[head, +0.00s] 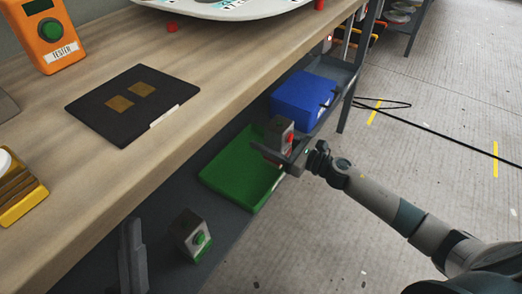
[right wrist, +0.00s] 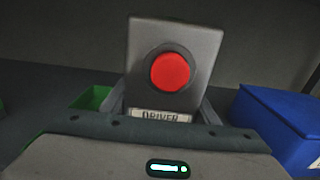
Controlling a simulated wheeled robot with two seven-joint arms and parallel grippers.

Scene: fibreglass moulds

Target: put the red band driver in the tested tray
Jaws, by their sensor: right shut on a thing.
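My right gripper (head: 285,155) is shut on a grey block-shaped driver (head: 279,130) with a red round face. In the right wrist view the driver (right wrist: 150,100) stands upright between the fingers, its label reading DRIVER. In the head view it appears over the far right part of a green tray (head: 228,178) on the lower shelf; its height above the tray is unclear. I cannot read any label on the tray. Grey upright finger-like parts at the bottom left look like my left gripper (head: 133,257); its opening cannot be judged.
A blue bin (head: 303,100) stands just beyond the green tray. The wooden bench top (head: 215,75) overhangs the shelf and holds a black mat (head: 132,104) and an orange tester (head: 48,35).

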